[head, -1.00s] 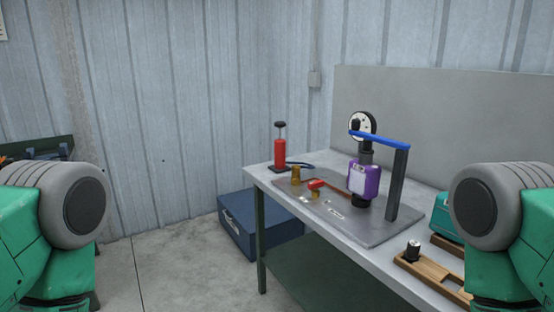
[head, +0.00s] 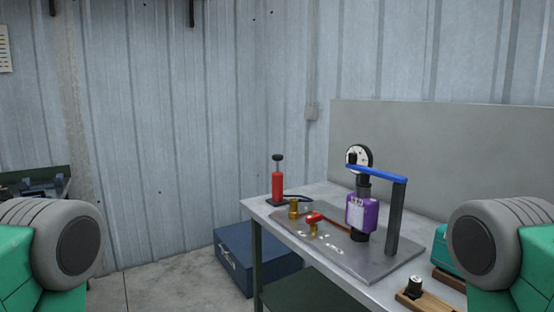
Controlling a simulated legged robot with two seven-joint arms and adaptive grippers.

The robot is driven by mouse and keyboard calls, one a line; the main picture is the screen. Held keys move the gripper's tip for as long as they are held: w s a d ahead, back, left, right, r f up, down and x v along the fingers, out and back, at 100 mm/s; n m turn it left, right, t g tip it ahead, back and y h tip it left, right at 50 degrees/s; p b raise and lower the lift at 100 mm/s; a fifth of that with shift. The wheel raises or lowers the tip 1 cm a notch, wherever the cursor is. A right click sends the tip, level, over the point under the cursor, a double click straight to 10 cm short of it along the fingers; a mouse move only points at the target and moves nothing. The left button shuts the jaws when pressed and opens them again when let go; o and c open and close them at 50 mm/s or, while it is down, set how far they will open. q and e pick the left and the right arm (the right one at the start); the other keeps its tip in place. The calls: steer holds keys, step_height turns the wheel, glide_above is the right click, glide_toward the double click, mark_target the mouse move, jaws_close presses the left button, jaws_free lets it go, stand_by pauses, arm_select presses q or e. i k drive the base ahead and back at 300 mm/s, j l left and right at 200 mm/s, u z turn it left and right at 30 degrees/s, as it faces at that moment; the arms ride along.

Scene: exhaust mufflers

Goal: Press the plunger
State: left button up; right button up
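A red hand pump (head: 278,187) stands upright at the far left corner of the workbench. Its plunger, a thin rod with a black knob (head: 277,158) on top, sticks up from the red body. A dark hose runs from its base to the right. Both of my arms show only as green and grey links at the left and right edges of the head view. Neither gripper is in view, and nothing of mine touches the pump.
The workbench (head: 345,282) carries a metal plate with brass fittings, a red-handled valve (head: 314,218), a purple canister (head: 361,213), a round gauge (head: 359,157) and a blue lever (head: 377,172). A blue case (head: 256,258) sits on the floor beside the bench.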

mark_target(277, 157)
steer(key=i+j+u, duration=0.1)
steer(key=i+u, duration=0.35)
steer(key=i, duration=0.15)
steer(key=i+l+u, duration=0.15)
steer(key=i+u, duration=0.35)
steer(key=i, duration=0.1)
